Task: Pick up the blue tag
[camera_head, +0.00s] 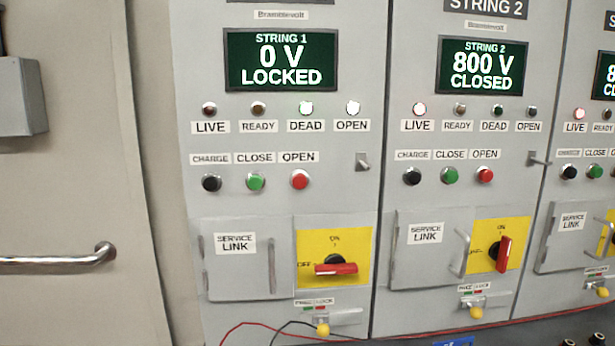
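A small blue item (455,342) with pale marks shows at the very bottom edge, right of centre. It is mostly cut off by the frame, so I cannot tell for sure that it is the blue tag. Neither of my grippers is in view.
The String 1 cabinet (190,200) reads 0 V LOCKED, its red switch handle (336,269) lying level. The String 2 cabinet (392,190) reads 800 V CLOSED, its red handle (503,254) near upright. Red and black leads (240,325) run along the bottom. A metal door handle (60,263) is left.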

